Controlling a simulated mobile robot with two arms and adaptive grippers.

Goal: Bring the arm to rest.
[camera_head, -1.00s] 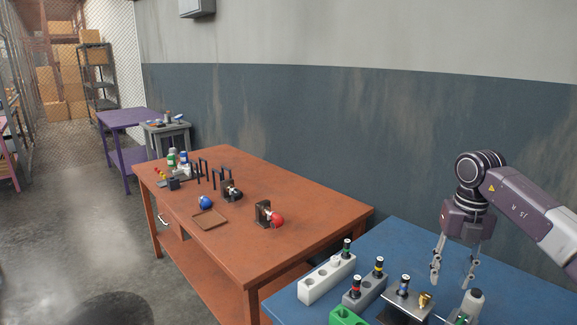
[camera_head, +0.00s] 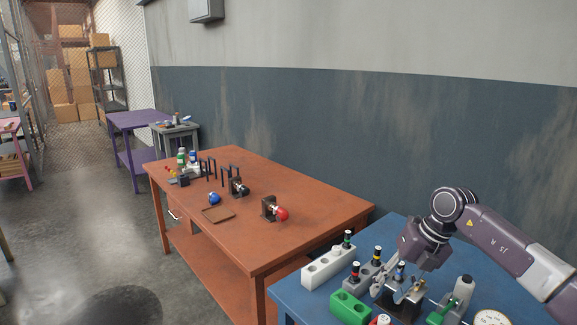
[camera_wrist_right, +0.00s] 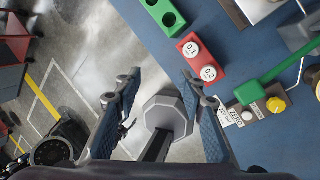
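My right arm (camera_head: 505,245) comes in from the right of the head view. Its gripper (camera_head: 392,286) hangs tilted over the blue table (camera_head: 300,300), close to the small fixture and the injector-like parts there. My left gripper is in neither view.
The blue table holds a white block (camera_head: 328,266), a green block (camera_head: 350,308), a red block (camera_wrist_right: 200,60) marked 0.1 and 0.2, and a dial gauge (camera_head: 491,318). An orange table (camera_head: 300,190) stands to the left with several parts on it. Open floor (camera_head: 70,240) lies at the left.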

